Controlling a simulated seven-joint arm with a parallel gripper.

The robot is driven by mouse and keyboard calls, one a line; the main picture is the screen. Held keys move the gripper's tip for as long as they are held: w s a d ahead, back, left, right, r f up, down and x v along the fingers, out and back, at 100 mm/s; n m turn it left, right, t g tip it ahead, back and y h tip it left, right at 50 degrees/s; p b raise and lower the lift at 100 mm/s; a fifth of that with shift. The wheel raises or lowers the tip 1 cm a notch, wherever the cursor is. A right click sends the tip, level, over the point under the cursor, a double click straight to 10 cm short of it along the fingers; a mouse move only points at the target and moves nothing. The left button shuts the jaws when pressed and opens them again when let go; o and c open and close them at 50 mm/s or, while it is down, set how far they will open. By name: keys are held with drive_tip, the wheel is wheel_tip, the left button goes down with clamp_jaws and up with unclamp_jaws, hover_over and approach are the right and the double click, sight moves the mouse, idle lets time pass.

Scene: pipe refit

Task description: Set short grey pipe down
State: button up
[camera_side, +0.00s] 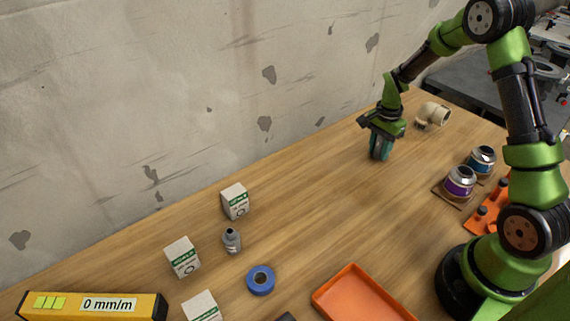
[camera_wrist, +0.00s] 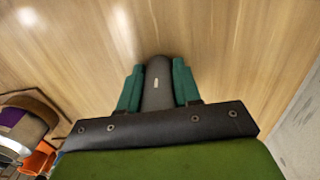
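My gripper (camera_side: 380,150) is low over the back right of the wooden table, left of a beige pipe elbow. In the wrist view, its two teal fingers (camera_wrist: 157,88) stand on either side of a dark grey pipe (camera_wrist: 157,82) and appear closed against it. The pipe's lower part is hidden by the gripper body. In the side view the pipe is mostly hidden between the fingers. I cannot tell whether it touches the table.
The beige elbow (camera_side: 432,116) is close to the right of my gripper. Two cans (camera_side: 460,182) (camera_side: 482,160) stand at the right. An orange tray (camera_side: 358,298), blue tape roll (camera_side: 261,280), small grey bottle (camera_side: 232,240) and white boxes (camera_side: 234,201) are toward the front. Table around the gripper's left is clear.

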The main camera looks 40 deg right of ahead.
drive_tip(key=o, duration=0.5)
drive_tip(key=shift+c, duration=0.2)
wheel_tip(320, 180, up, 12)
drive_tip(key=shift+f, duration=0.15)
drive_tip(key=shift+a+r, duration=0.1)
drive_tip(key=shift+r, duration=0.25)
drive_tip(key=s+a+r+n+t, duration=0.4)
drive_tip(key=s+a+r+n, duration=0.25)
drive_tip(key=a+r, duration=0.45)
drive_tip(key=s+a+n+t+y, duration=0.2)
drive_tip(key=s+a+n+t, duration=0.1)
drive_tip(key=s+a+n, duration=0.4)
drive_tip(key=shift+s+a+r, duration=0.4)
drive_tip(key=shift+s+a, duration=0.6)
drive_tip(key=shift+a, duration=0.05)
